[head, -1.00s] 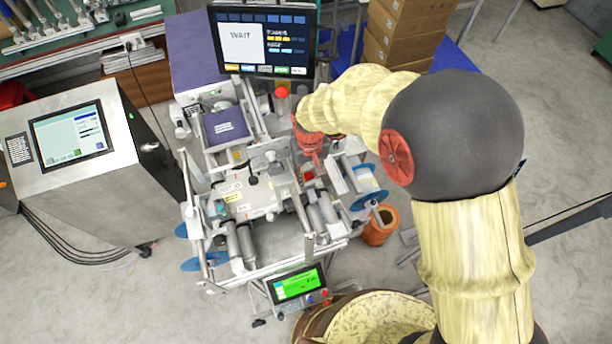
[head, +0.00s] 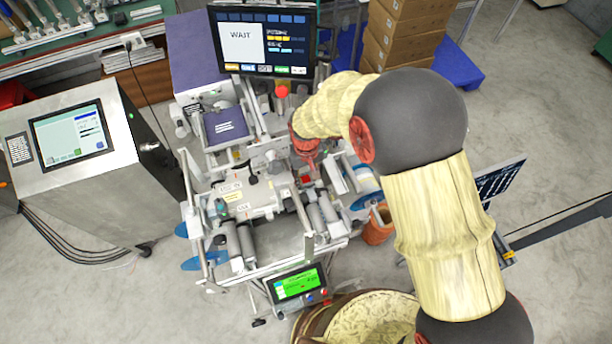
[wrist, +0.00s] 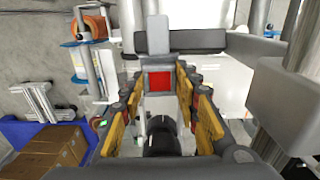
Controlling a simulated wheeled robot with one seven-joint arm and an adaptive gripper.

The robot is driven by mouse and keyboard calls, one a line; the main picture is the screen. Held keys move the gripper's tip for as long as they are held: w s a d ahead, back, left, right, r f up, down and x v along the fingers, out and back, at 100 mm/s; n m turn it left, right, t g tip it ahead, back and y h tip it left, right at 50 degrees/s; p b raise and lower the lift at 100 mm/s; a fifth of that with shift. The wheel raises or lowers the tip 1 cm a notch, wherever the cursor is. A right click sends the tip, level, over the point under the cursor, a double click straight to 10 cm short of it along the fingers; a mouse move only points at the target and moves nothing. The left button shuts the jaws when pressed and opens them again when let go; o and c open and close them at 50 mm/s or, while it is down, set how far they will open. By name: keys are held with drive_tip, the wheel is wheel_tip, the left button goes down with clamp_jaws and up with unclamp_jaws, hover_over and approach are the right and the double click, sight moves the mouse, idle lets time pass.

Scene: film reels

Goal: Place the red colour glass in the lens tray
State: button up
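The red colour glass (wrist: 159,81) is a small red square in a grey surround, straight ahead between the fingers in the wrist view. In the head view a small red patch (head: 306,179) on the machine, just below my gripper, appears to be the same glass. My gripper (wrist: 160,92) has yellow-padded fingers standing apart on both sides of the glass, with gaps visible. It looks open and empty. In the head view my gripper (head: 307,158) is over the right part of the machine, its fingertips hard to make out. I cannot identify the lens tray with certainty.
The film machine (head: 255,200) has rollers, posts and blue reels close around my gripper. A monitor (head: 262,40) reading WAIT stands behind it. A grey post and block (wrist: 285,100) stand close on the right in the wrist view. Cardboard boxes (head: 405,35) are at the back.

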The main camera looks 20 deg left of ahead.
sight(306, 180)
drive_tip(key=shift+o, duration=0.7)
drive_tip(key=shift+r, duration=0.3)
wheel_tip(306, 180, up, 12)
drive_tip(key=shift+f, duration=0.15)
